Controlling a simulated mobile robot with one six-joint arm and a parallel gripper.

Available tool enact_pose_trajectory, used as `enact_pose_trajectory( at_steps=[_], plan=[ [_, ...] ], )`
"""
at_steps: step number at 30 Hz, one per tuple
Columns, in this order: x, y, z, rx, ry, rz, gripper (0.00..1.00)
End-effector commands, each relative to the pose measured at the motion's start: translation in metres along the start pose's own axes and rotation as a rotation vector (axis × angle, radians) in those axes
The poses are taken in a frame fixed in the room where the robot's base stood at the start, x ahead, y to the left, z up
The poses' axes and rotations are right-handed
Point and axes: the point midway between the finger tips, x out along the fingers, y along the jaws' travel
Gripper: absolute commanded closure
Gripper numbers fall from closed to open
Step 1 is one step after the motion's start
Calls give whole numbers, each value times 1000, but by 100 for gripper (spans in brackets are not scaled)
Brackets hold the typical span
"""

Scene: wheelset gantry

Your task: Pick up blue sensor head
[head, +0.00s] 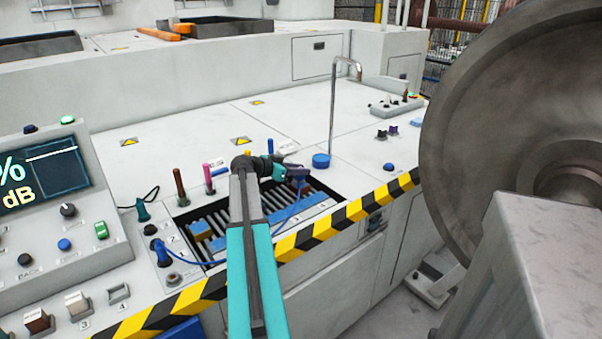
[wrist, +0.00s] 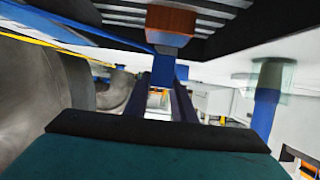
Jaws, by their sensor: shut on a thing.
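My gripper (head: 297,173) is at the end of my teal arm, above the right part of a recessed slatted tray (head: 255,235) in the bench top. In the wrist view, its dark fingers (wrist: 168,95) are shut on the blue sensor head (wrist: 163,68), a narrow blue piece with a brown-orange block (wrist: 172,20) beyond it. In the head view the fingers mostly hide the sensor head. A blue cable (head: 290,217) runs from near the gripper across the tray towards a socket at the left.
Coloured upright handles (head: 180,187) stand behind the tray. A bent metal rod (head: 333,105) rises near a round blue knob (head: 320,160). A striped edge (head: 330,222) borders the bench front. A large steel wheel (head: 500,120) fills the right; a display console (head: 45,190) stands left.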

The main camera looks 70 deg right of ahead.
Motion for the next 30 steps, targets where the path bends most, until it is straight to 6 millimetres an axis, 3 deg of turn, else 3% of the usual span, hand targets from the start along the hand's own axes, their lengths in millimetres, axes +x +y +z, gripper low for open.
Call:
enact_pose_trajectory(
  at_steps=[6,30],
  plan=[
    [-9,0,-22,2,1,-1,100],
    [-70,77,-3,0,0,0,100]
  ],
)
